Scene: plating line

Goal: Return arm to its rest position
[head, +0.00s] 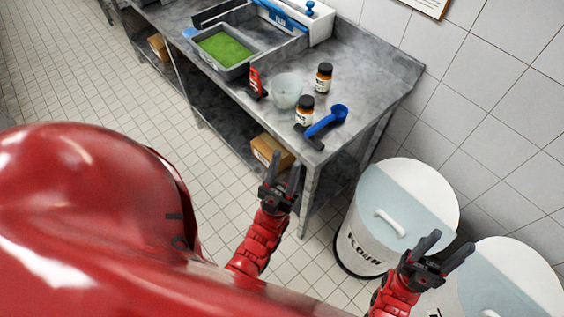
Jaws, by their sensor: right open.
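My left gripper (286,163) is at the middle of the head view, in front of the table's near corner and overlapping a cardboard box in the picture. Its fingers are apart with nothing between them. My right gripper (453,242) is at the lower right, over the white bins in the picture. Its fingers are spread and empty. Both red forearms come up from the bottom of the view. Neither gripper appears to touch anything.
A flour bin (375,240) stands right. Tiled floor (90,85) is clear at left.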

